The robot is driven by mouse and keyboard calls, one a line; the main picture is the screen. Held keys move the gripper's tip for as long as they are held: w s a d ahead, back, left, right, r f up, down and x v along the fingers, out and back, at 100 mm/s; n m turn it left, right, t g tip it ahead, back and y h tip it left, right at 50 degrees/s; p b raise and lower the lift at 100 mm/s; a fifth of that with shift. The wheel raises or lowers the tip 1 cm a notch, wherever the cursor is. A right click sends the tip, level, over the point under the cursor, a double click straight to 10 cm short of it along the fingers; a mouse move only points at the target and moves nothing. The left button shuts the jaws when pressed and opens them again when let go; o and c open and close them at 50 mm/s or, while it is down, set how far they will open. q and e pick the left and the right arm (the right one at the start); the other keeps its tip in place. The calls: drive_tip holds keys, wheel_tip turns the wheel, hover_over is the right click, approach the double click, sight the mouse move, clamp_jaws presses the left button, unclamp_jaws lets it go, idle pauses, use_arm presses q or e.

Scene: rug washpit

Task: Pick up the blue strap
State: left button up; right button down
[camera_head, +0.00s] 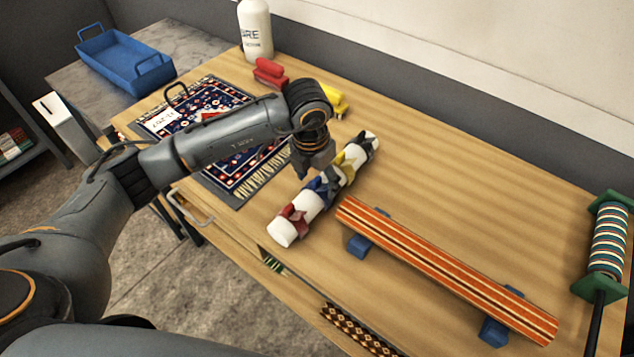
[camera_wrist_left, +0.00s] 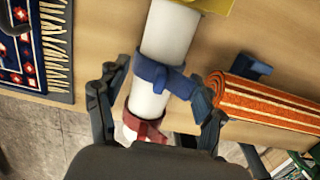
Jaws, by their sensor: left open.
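The blue strap (camera_wrist_left: 158,74) is wrapped around a white roll (camera_wrist_left: 168,30) in the left wrist view, with its tail sticking out to the right. In the head view the strap (camera_head: 323,186) is partly hidden by my gripper. My left gripper (camera_head: 318,178) is open above the roll. In the left wrist view its two fingers (camera_wrist_left: 160,85) stand on either side of the roll at the blue strap. I cannot tell whether they touch it. My right gripper is not in view.
The same roll carries a red strap (camera_head: 292,217), a yellow strap (camera_head: 346,160) and a dark strap (camera_head: 365,143). An orange striped rug piece (camera_head: 440,264) lies on blue blocks to the right. A patterned rug (camera_head: 245,172) lies left. The table's back right is clear.

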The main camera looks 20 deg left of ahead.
use_arm(q)
drive_tip(key=c, duration=1.1)
